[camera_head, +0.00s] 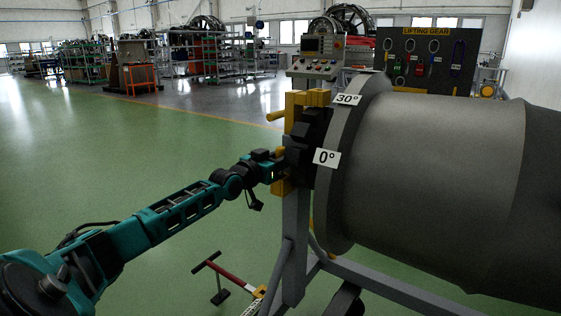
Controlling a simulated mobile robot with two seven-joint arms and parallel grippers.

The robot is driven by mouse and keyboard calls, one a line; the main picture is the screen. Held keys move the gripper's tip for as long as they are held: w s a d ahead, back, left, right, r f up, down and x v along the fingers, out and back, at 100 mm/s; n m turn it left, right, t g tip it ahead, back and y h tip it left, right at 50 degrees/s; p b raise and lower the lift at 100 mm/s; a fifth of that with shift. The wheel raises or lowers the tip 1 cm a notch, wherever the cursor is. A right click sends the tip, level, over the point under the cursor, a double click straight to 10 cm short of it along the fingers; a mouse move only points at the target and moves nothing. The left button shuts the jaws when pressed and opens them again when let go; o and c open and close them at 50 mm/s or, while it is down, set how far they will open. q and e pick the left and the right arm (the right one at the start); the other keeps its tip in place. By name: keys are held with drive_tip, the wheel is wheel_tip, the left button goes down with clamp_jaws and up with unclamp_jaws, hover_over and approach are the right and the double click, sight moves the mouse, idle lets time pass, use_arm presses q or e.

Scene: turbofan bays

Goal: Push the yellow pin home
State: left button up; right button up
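A yellow pin-like rod (275,116) sticks out to the left from the yellow bracket (296,101) at the top of the grey stand post. I cannot tell how deep it sits. My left gripper (282,167) is below the rod, close to the dark block (303,150) on the bracket. Its fingertips are small and dark against that block, so I cannot see whether they are open or touching it. My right gripper is out of view.
A large grey engine casing (430,165) with a "0°" label (326,158) and a "30°" label (347,99) fills the right. A red-handled tow bar (230,275) lies low in front. The green floor (100,150) at left is clear.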

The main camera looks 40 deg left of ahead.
use_arm(q)
wheel_tip(320, 180, up, 20)
drive_tip(key=p, duration=0.5)
idle(0.5)
